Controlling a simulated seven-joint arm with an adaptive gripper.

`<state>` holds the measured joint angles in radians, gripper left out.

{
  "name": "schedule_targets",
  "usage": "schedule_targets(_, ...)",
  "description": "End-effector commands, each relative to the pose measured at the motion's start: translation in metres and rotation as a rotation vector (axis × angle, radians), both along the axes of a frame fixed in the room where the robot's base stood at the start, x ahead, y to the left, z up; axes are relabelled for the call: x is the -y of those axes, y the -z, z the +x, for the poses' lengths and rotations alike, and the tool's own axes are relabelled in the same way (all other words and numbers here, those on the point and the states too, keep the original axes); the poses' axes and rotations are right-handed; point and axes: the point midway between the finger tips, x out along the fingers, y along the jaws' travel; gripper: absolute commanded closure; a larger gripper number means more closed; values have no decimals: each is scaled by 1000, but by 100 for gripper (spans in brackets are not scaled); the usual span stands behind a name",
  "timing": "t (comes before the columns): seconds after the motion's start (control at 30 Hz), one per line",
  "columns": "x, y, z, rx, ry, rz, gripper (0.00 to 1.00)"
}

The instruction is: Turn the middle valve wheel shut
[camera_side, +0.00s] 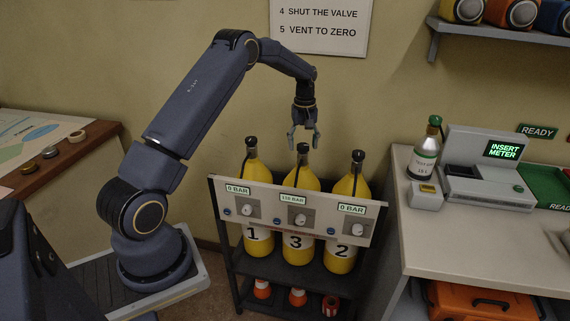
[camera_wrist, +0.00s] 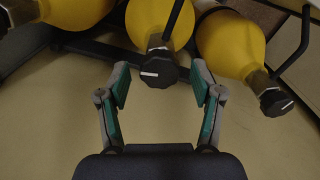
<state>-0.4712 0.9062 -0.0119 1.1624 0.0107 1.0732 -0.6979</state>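The middle valve wheel (camera_side: 303,147) is a black knob on top of the yellow bottle (camera_side: 296,252) labelled 3. In the wrist view the same wheel (camera_wrist: 158,72) has a white mark and lies between the fingertip directions. My gripper (camera_side: 304,142) is open just above the middle bottle, fingers pointing down. In the wrist view its two fingers (camera_wrist: 159,72) are apart on either side of the wheel, with gaps showing; I cannot tell its exact height over the wheel. The middle gauge (camera_side: 292,199) seems to read 110 BAR.
Bottle 1 (camera_side: 259,241) and bottle 2 (camera_side: 339,258) stand close on either side, both gauges at 0 BAR. A grey panel (camera_side: 270,212) with small dials crosses the rack front. A counter (camera_side: 430,225) with a meter station (camera_side: 487,165) stands at the right.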

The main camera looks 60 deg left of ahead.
Motion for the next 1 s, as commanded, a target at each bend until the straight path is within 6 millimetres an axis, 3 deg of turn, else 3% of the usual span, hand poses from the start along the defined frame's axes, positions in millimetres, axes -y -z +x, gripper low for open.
schedule_targets(0.07, 0, 0, 0, 0, 0, 0, 46)
schedule_targets(0.5, 0, -1, 0, 0, 0, 0, 91)
schedule_targets(1.0, 0, -1, 0, 0, 138, 0, 92)
